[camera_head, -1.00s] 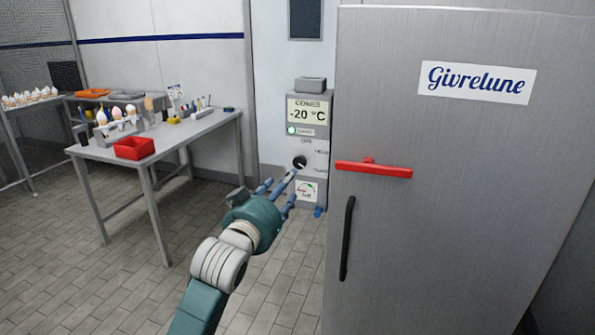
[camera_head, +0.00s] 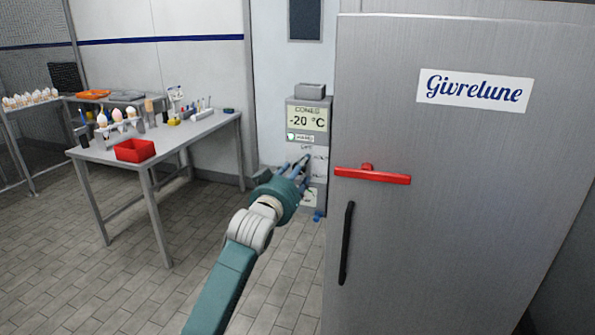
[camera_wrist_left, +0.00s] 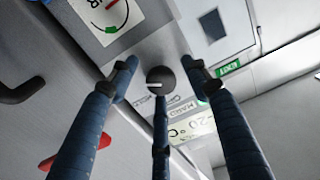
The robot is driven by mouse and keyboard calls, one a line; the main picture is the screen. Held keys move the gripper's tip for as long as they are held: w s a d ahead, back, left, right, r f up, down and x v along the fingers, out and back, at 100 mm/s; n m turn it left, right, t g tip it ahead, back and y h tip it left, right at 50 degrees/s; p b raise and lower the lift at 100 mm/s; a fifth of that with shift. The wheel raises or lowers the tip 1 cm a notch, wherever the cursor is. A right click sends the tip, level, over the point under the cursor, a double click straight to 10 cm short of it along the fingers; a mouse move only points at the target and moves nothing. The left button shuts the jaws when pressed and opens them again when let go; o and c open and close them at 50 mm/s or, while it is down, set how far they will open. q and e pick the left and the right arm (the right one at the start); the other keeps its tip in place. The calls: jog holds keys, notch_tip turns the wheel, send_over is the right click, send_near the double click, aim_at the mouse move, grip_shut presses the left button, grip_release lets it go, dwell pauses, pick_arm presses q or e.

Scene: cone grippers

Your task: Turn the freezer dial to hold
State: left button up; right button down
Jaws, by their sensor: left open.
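The freezer control box (camera_head: 318,112) shows "CONES -20 °C" beside the steel freezer. Its black dial is hidden behind my left gripper (camera_head: 300,166) in the head view. In the left wrist view the round dark dial (camera_wrist_left: 160,79) with a white pointer line sits between the spread blue fingers of my left gripper (camera_wrist_left: 158,82). The fingers are open around the dial; I cannot tell whether any touches it. The lettering around the dial is partly covered by the fingers. My right gripper is not in view.
The freezer door (camera_head: 450,200) has a red bar handle (camera_head: 372,175) and a black handle (camera_head: 346,243) close to my left arm. A table (camera_head: 190,135) with cones and a red bin (camera_head: 135,149) stands to the left. The floor between is clear.

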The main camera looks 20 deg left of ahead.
pick_arm(q)
jog(key=shift+c, duration=1)
jog(key=c, duration=0.9)
jog(key=shift+c, duration=0.2)
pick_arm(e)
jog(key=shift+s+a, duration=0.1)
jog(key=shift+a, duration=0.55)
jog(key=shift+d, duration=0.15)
